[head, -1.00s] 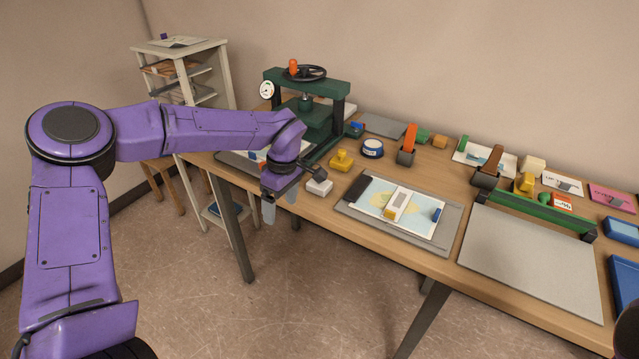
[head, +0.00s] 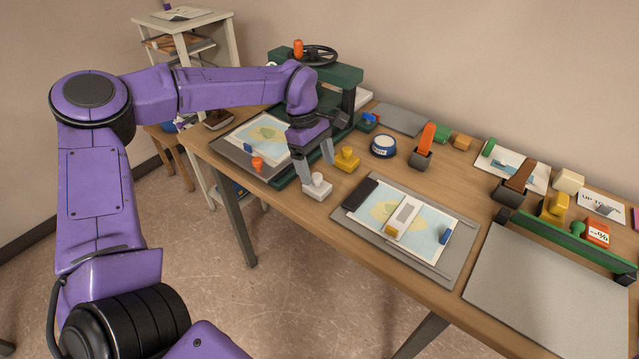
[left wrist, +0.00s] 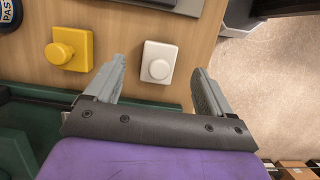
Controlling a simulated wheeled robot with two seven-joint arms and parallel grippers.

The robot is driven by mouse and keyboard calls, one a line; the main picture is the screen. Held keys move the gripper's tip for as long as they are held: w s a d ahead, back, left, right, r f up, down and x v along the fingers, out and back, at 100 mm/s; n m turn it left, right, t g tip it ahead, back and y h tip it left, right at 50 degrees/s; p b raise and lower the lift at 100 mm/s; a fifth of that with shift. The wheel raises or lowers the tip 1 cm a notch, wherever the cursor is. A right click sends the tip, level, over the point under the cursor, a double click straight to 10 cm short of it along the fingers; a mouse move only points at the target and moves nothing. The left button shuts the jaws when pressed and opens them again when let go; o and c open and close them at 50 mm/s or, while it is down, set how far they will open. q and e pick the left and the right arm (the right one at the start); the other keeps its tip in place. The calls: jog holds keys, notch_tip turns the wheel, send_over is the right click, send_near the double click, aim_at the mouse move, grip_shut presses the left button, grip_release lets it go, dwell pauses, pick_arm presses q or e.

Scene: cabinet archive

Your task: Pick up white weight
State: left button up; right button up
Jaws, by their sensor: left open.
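The white weight (head: 316,189) is a small square block with a round knob, upright on the front edge of the wooden table, left of the middle. In the left wrist view the white weight (left wrist: 158,62) lies just beyond and between the fingertips. My left gripper (head: 315,170) is open and empty, fingers pointing down beside the weight's knob; it also shows in the left wrist view (left wrist: 160,78). I cannot tell whether a finger touches the weight. My right gripper is not in view.
A yellow weight (head: 346,160) stands close to the white one; it also shows in the left wrist view (left wrist: 70,48). A green press (head: 345,75) stands behind. A map board (head: 380,239) lies to the right. The table's front edge is very near the weight.

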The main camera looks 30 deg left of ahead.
aim_at(317, 175)
pick_arm(q)
jog(key=x, duration=0.2)
jog(key=p+x, duration=0.1)
jog(key=a+x, duration=0.1)
jog(key=x, duration=0.1)
jog(key=shift+f+p, duration=0.3)
jog(key=shift+f, duration=0.2)
jog(key=shift+d, duration=0.1)
jog(key=c, duration=1.5)
grip_shut()
jog(key=shift+w+r, duration=0.1)
jog(key=shift+r, duration=0.05)
